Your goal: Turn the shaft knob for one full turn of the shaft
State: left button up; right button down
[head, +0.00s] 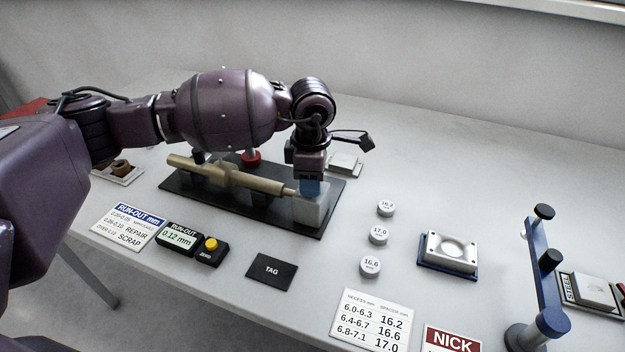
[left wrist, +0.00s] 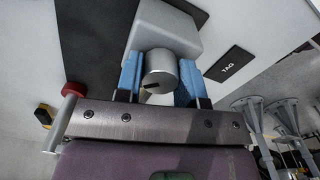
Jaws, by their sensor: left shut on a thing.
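The shaft (head: 228,177) is a tan stepped bar lying along a black base plate (head: 196,198) on the table. A light grey block (head: 312,208) stands at its right end. My left gripper (head: 309,187) points down at that end, just above the block. In the left wrist view its blue fingers (left wrist: 159,82) are shut on the silver round shaft knob (left wrist: 160,70), which has a dark mark on its face. In the head view the knob is hidden by the gripper. My right gripper is not in view.
A run-out display (head: 177,238) reading 0.12 mm, a yellow button (head: 211,244) and a TAG card (head: 272,271) lie in front of the plate. Several round spacers (head: 379,234) stand to the right. A blue stand (head: 545,280) rises at the right.

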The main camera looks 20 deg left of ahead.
pick_arm(q)
jog(key=shift+m, duration=1)
jog(key=m+b, duration=0.1)
jog(key=m, duration=0.2)
jog(key=shift+b, duration=0.3)
jog(key=shift+m, duration=1.2)
jog(key=shift+r+m+b, duration=0.1)
jog(key=shift+m+b, duration=0.3)
jog(key=shift+m, duration=0.1)
jog(key=o, duration=0.9)
